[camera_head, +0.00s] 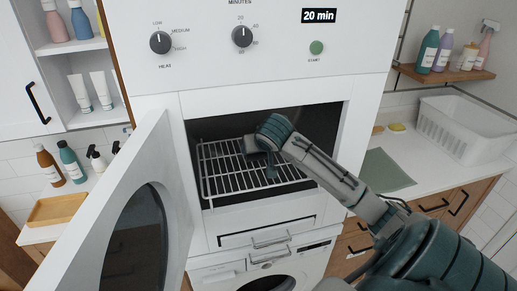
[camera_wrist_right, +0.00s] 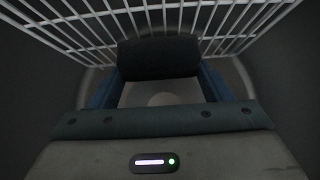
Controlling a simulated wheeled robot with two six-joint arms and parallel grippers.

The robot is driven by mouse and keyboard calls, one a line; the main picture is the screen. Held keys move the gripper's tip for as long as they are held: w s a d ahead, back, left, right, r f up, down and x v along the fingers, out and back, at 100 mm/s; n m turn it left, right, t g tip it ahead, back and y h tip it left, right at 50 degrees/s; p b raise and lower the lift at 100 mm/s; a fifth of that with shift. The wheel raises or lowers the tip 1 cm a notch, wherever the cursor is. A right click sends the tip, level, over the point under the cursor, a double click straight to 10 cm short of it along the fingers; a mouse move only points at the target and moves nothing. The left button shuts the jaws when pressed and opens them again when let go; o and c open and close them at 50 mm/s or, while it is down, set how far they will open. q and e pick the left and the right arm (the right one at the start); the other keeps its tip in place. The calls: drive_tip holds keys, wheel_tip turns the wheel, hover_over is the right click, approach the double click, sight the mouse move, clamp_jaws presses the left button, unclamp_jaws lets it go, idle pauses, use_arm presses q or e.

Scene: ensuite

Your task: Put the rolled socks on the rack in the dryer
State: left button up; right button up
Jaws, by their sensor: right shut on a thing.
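The dryer (camera_head: 155,80) stands in the middle with its door (camera_head: 125,215) swung open to the left. A white wire rack (camera_head: 222,175) lies inside its opening. My right arm reaches into the opening, and its gripper (camera_head: 262,160) is over the rack. In the right wrist view my right gripper (camera_wrist_right: 158,88) is shut on the dark rolled socks (camera_wrist_right: 158,57), with the white wires of the rack (camera_wrist_right: 70,35) beyond them. I cannot tell whether the socks touch the rack. In the head view the socks are mostly hidden by my gripper. My left gripper is not in view.
A counter at right holds a white basket (camera_head: 465,130) and a green mat (camera_head: 386,171). Bottles stand on shelves at both sides. A wooden tray (camera_head: 55,209) is at left. The dryer opening's side walls and top edge surround my right arm.

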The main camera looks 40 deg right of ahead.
sight(260, 155)
drive_tip(key=shift+w+d, duration=0.25)
drive_tip(key=shift+w, duration=0.15)
drive_tip(key=shift+d+f, duration=0.1)
drive_tip(key=shift+f, duration=0.1)
drive_tip(key=shift+s+f+p, duration=0.25)
drive_tip(key=shift+f+p, duration=0.75)
drive_tip(key=shift+p, duration=0.05)
drive_tip(key=shift+f, duration=0.35)
drive_tip(key=shift+w+f, duration=0.15)
drive_tip(key=shift+f, duration=0.1)
drive_tip(key=shift+f, duration=0.1)
drive_tip(key=o, duration=1)
